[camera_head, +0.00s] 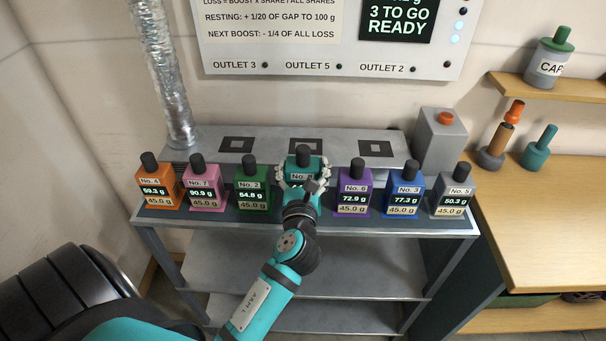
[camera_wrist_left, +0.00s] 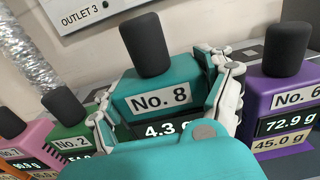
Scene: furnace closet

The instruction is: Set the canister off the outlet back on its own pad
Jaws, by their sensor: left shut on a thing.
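A teal canister, No. 8 (camera_head: 303,165), stands in the middle of the row at the front of the metal shelf. In the left wrist view the same canister No. 8 (camera_wrist_left: 154,92) has a black knob and a display reading 4.3 g. My left gripper (camera_head: 302,185) is shut on it, with fingers on both sides. The canister's lower part is hidden, so I cannot tell whether it touches its pad. Three outlets with dark square frames, left (camera_head: 237,145), middle (camera_head: 305,146) and right (camera_head: 375,148), lie on the raised ledge behind. My right gripper is not in view.
Close neighbours are the green canister No. 2 (camera_head: 252,187) and purple canister No. 6 (camera_head: 353,189). More canisters stand farther out on both sides. A grey box with an orange button (camera_head: 440,140) stands right of the ledge. A sign board (camera_head: 330,66) hangs above.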

